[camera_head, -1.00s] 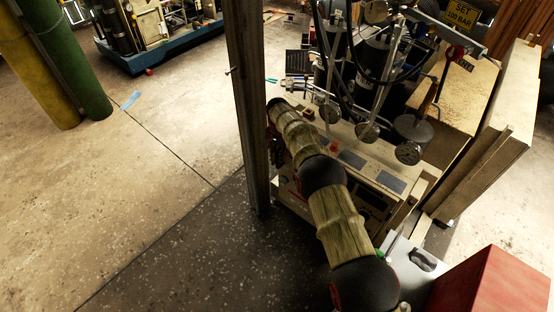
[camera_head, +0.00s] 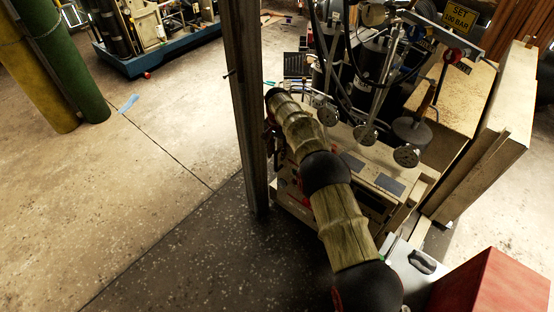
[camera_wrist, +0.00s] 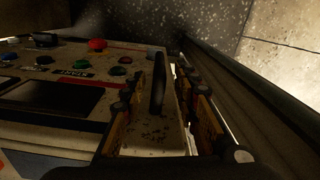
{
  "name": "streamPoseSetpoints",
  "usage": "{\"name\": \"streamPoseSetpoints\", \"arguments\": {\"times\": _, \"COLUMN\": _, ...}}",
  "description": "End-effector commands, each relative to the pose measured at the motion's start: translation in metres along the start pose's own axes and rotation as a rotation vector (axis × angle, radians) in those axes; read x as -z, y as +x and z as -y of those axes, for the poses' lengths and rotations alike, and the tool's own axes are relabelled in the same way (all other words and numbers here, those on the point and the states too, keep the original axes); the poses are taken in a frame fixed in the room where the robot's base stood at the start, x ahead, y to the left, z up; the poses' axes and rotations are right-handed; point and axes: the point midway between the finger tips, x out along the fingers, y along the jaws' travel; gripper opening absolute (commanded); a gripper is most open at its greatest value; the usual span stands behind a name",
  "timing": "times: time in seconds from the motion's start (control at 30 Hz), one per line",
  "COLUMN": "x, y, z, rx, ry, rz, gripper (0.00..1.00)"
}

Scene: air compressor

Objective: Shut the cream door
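A cream panel with a speckled, worn face (camera_wrist: 178,118) and a black upright handle (camera_wrist: 157,88) stands between my fingers in the wrist view. It looks like the edge part of the cream door, though its full shape is hidden. My gripper (camera_wrist: 172,112) is open, one finger on each side of the panel; I cannot tell whether either finger touches it. In the head view my arm reaches to the left side of the compressor, and my gripper is hidden there. The cream cabinet front (camera_head: 376,179) shows partly behind my arm.
A control panel (camera_wrist: 60,62) with coloured buttons lies left of my gripper, and a dark rail (camera_wrist: 250,100) runs close on its right. In the head view a steel post (camera_head: 247,120) stands beside my arm. Gauges (camera_head: 407,155) hang over the cabinet.

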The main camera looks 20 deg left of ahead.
Motion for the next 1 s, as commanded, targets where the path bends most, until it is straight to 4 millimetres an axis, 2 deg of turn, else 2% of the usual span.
{"name": "streamPoseSetpoints", "arguments": {"times": 0.03, "x": 0.001, "y": -0.012, "z": 0.0, "rx": 0.001, "ry": 0.0, "rz": -0.002, "gripper": 0.3}}
{"name": "streamPoseSetpoints", "arguments": {"times": 0.2, "x": 0.001, "y": -0.043, "z": 0.0, "rx": 0.001, "ry": 0.001, "rz": -0.002, "gripper": 0.3}}
{"name": "streamPoseSetpoints", "arguments": {"times": 0.4, "x": 0.001, "y": -0.063, "z": 0.0, "rx": 0.0, "ry": 0.001, "rz": -0.001, "gripper": 0.3}}
{"name": "streamPoseSetpoints", "arguments": {"times": 1.0, "x": 0.002, "y": -0.069, "z": 0.0, "rx": 0.0, "ry": 0.001, "rz": -0.001, "gripper": 0.3}}
